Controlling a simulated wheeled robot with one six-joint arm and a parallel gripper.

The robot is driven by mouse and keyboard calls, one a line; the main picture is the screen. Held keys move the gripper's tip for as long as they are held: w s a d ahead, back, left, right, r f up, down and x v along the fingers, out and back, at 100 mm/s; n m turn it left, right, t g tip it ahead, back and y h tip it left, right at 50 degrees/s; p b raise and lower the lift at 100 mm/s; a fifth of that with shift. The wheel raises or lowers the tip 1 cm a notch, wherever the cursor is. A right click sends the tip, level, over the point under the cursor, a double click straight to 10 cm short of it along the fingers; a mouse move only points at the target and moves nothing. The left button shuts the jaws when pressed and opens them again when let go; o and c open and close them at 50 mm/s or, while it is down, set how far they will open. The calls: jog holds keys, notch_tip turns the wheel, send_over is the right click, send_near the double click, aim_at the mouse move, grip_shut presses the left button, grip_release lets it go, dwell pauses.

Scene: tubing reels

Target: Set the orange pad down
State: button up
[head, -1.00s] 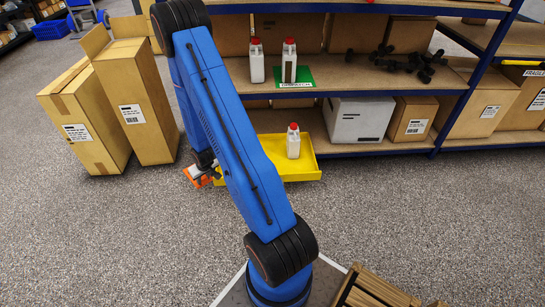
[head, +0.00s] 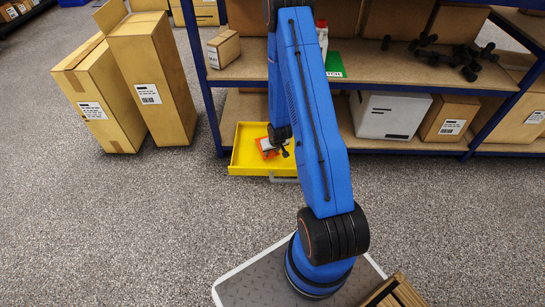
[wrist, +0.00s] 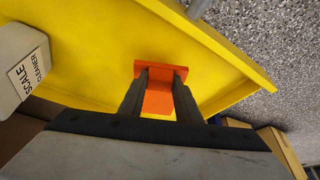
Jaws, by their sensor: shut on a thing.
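The orange pad (wrist: 158,101) is between the two dark fingers of my gripper (wrist: 160,84) in the wrist view. My gripper is shut on it. In the head view the pad (head: 263,147) shows as a small orange patch beside my gripper (head: 274,150), over the yellow tray (head: 245,152). Yellow tray floor (wrist: 95,50) lies behind the pad in the wrist view. I cannot tell whether the pad touches the floor of the tray. My arm hides part of the tray in the head view.
Tall cartons (head: 150,80) stand left; the speckled floor in front is clear.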

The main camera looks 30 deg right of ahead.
jog(key=shift+f, duration=2.1)
jog(key=shift+f, duration=0.1)
jog(key=o, duration=1)
jog(key=v, duration=1.2)
notch_tip(320, 180, up, 16)
send_over(272, 156)
jog(key=s+a, duration=0.4)
jog(key=s+a+r+n, duration=0.1)
jog(key=s+a+r, duration=0.2)
jog(key=r, duration=0.5)
jog(key=s+a+r, duration=0.3)
jog(key=r, duration=0.4)
jog(key=shift+n+y, duration=0.4)
jog(key=shift+n, duration=0.3)
jog(key=s+a+r, duration=0.2)
jog(key=s+r, duration=0.3)
jog(key=s, duration=0.3)
jog(key=s+a+r, duration=0.3)
jog(key=s+r, duration=0.2)
jog(key=s, duration=0.3)
jog(key=s+a+r, duration=0.3)
jog(key=s+r, duration=0.3)
jog(key=s, duration=0.2)
jog(key=shift+a, duration=0.25)
